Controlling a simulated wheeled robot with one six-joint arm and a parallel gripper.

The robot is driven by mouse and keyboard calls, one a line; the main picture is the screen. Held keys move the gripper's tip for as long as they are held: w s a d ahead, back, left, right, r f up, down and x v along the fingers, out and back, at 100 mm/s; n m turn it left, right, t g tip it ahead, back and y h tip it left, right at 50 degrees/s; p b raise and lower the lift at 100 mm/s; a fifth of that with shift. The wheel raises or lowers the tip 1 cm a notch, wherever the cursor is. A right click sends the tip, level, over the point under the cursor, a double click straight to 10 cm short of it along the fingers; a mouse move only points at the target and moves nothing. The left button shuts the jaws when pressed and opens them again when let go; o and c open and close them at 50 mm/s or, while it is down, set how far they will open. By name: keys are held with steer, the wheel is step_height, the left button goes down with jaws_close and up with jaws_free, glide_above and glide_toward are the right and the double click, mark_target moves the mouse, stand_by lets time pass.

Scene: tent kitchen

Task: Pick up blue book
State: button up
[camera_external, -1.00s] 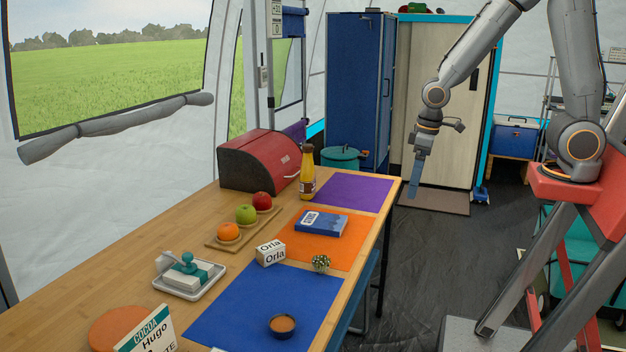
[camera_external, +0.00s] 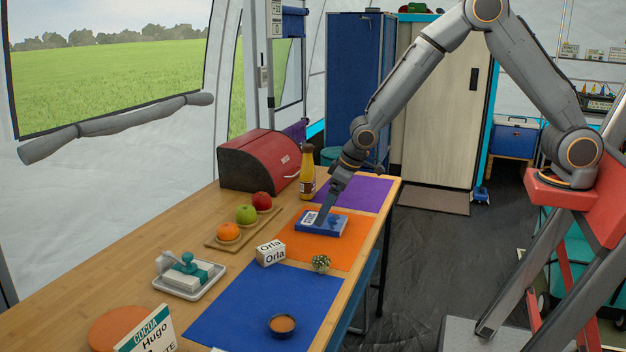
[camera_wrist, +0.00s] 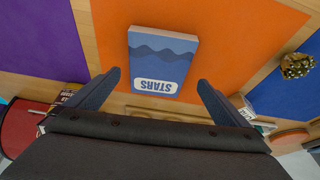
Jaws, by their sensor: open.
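The blue book (camera_external: 320,224) lies flat on the orange mat (camera_external: 342,250) on the wooden table. Its cover shows a white label with the word STARS. In the wrist view the book (camera_wrist: 160,60) lies ahead of and between the two fingers, with orange mat around it. My gripper (camera_external: 322,218) is over the book in the outside view, covering part of its cover. In the wrist view my gripper (camera_wrist: 157,85) is open, with a finger to each side and nothing between them. I cannot tell exactly how high the fingertips are above the book.
A yellow bottle (camera_external: 307,173) and a red bread box (camera_external: 258,161) stand behind the book. A fruit board (camera_external: 222,243) is to its left. A white Orla box (camera_external: 270,253) and a small cactus (camera_external: 321,263) are in front. The purple mat (camera_external: 366,194) is clear.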

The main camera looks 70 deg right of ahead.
steer(key=shift+x, duration=1.95)
steer(key=shift+s+d, duration=0.1)
steer(key=shift+d, duration=0.05)
steer(key=c, duration=1.2)
steer(key=shift+o, duration=0.2)
